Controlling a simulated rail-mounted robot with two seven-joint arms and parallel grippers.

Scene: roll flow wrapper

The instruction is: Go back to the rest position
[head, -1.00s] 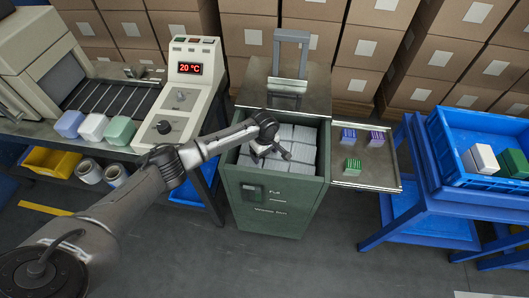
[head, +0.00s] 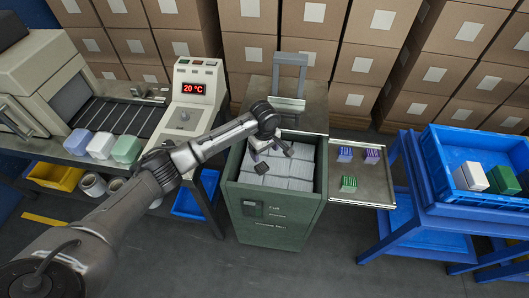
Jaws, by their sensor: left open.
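My left arm reaches in from the left in the head view. Its gripper (head: 271,165) is open and empty, above the open top of the green cabinet (head: 272,222). White packs (head: 290,178) fill the cabinet's top compartment below the gripper. Whether the fingers touch any pack is hard to tell. My right gripper is not in view.
A side shelf (head: 362,192) right of the cabinet holds small purple and green packs. A blue crate (head: 463,146) with several blocks stands on a blue cart. The wrapper's control panel (head: 193,92) reads 20 °C. Blue, white and green blocks (head: 101,146) lie before the conveyor. Cartons line the back.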

